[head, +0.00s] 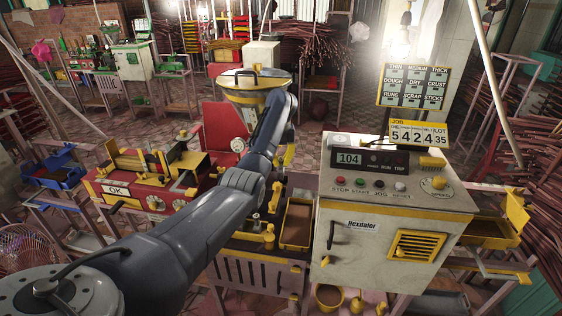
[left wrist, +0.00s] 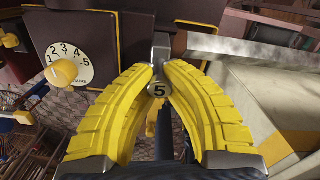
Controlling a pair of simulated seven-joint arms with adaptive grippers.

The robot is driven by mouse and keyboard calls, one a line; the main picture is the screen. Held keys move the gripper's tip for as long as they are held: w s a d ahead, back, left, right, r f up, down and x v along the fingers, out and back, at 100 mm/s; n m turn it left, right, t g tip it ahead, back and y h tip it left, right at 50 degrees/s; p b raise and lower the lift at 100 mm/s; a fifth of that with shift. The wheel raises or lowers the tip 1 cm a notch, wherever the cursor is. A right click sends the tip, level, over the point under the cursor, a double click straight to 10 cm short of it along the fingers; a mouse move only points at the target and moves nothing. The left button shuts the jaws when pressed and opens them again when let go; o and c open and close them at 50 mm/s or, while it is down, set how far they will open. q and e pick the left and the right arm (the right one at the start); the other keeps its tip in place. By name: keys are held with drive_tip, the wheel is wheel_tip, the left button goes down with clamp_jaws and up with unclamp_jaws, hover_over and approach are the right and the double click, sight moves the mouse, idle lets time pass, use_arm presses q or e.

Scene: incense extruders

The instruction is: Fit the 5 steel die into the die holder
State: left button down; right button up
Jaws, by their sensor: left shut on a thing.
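My left gripper (left wrist: 160,82) has its two yellow fingers closed together in the left wrist view. Between the fingertips is a small steel piece, the 5 steel die (left wrist: 159,91), with a dark round face marked 5. A grey metal part (left wrist: 161,52) stands just beyond it, against a dark housing (left wrist: 125,33); I cannot tell whether this part belongs to the die or to the machine. In the head view my left arm reaches in from the lower left, and the die cannot be made out there. I cannot identify the die holder for certain. My right gripper is not in view.
A numbered dial with a yellow knob (left wrist: 62,72) is left of the fingers. In the head view, a pale control cabinet (head: 380,215) stands right of my arm, a red machine (head: 140,190) left. A yellow-rimmed tray (head: 297,225) is beside the cabinet.

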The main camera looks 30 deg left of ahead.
use_arm(q)
drive_tip(key=shift+r+g+h, duration=0.15)
drive_tip(key=shift+g+h, duration=0.15)
drive_tip(key=shift+g, duration=0.2)
